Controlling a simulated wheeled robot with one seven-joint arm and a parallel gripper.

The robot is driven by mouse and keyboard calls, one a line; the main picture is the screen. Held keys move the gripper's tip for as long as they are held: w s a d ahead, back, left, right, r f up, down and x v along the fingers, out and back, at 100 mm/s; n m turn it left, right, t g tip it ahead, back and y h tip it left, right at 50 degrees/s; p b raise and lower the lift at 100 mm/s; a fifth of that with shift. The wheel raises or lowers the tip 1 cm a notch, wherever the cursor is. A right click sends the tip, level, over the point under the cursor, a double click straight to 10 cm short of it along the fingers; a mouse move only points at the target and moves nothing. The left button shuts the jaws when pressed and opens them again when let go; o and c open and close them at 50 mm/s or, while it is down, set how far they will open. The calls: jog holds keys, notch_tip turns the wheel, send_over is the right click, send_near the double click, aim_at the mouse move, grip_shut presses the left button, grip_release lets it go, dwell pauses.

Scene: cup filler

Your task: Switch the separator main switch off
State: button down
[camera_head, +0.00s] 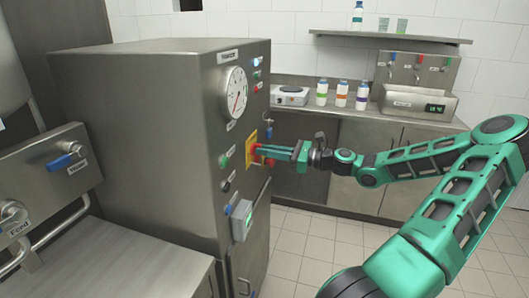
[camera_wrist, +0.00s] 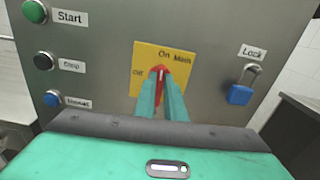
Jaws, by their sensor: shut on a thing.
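The main switch is a red knob (camera_wrist: 161,71) on a yellow plate (camera_wrist: 180,60) on the steel cabinet's panel. The plate reads "Off" at the left and "On" and "Main" along the top. A pale mark on the knob points roughly up, toward "On". My gripper (camera_wrist: 161,84) is shut on the knob, with one green finger on each side, hiding its lower part. In the head view my gripper (camera_head: 262,150) reaches in from the right to the yellow plate (camera_head: 251,146); its fingers largely cover the knob.
On the panel, green Start (camera_wrist: 35,11), black Stop (camera_wrist: 44,61) and blue (camera_wrist: 53,98) buttons sit left of the switch. A blue padlock (camera_wrist: 241,94) hangs at the right. A gauge (camera_head: 235,92) is above. A counter with bottles (camera_head: 341,93) stands behind; the floor (camera_head: 310,230) is clear.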

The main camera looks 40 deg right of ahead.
jog(key=shift+s+f+n, duration=0.1)
jog(key=shift+f+n, duration=0.05)
jog(key=shift+n, duration=4.15)
jog(key=shift+f+n, duration=0.1)
jog(key=shift+n, duration=4.2)
jog(key=c, duration=1.8)
grip_release()
jog(key=shift+f, duration=0.1)
jog(key=shift+a, duration=0.1)
jog(key=shift+s, duration=0.1)
